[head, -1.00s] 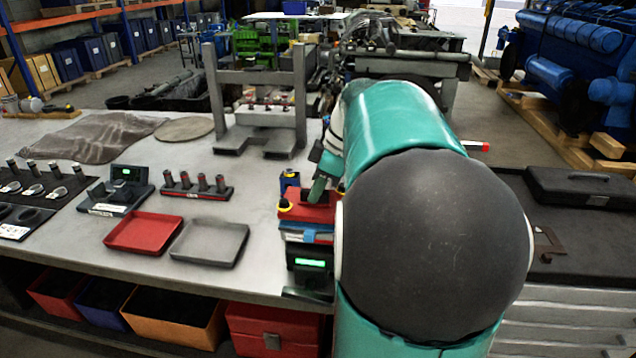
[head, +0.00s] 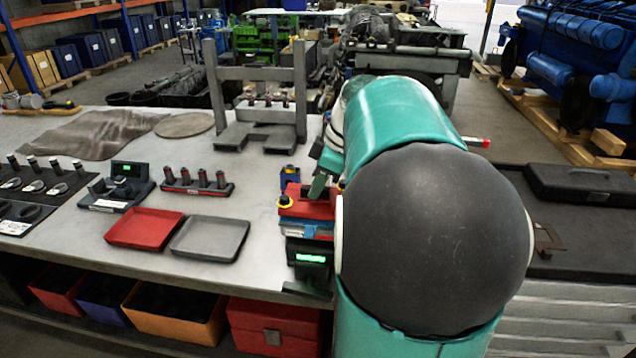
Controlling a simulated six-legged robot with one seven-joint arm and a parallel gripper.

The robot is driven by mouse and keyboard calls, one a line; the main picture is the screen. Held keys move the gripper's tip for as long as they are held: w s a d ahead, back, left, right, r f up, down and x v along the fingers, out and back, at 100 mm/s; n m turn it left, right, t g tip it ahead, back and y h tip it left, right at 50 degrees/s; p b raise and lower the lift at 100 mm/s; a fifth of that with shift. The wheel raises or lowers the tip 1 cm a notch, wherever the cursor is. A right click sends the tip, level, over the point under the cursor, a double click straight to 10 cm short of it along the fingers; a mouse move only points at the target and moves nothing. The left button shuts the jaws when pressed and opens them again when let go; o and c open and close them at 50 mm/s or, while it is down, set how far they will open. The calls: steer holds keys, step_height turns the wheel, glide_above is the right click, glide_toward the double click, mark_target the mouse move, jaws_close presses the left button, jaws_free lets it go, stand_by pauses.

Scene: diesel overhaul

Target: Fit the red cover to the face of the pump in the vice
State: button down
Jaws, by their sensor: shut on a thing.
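The red cover (head: 305,206) is at the right end of the workbench, with yellow round parts at its edges. It sits on or just above a stack of grey and blue parts (head: 305,229), where the pump and the vice seem to be; I cannot tell them apart clearly. My gripper (head: 319,187) comes down on the cover from above right and is shut on it, with only a greenish part of it showing. My own arm hides the right side of the cover and most of the gripper. Whether the cover touches the pump face cannot be seen.
A box with a lit green display (head: 309,259) stands at the bench's front edge, below the cover. A red tray (head: 145,229) and a grey tray (head: 209,239) lie to the left. A grey press frame (head: 258,95) stands behind. A black case (head: 582,185) lies right of my arm.

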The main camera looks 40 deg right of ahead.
steer(key=shift+f, duration=0.8)
stand_by(0.6)
steer(key=c, duration=1.3)
jaws_free()
steer(key=v, duration=1.4)
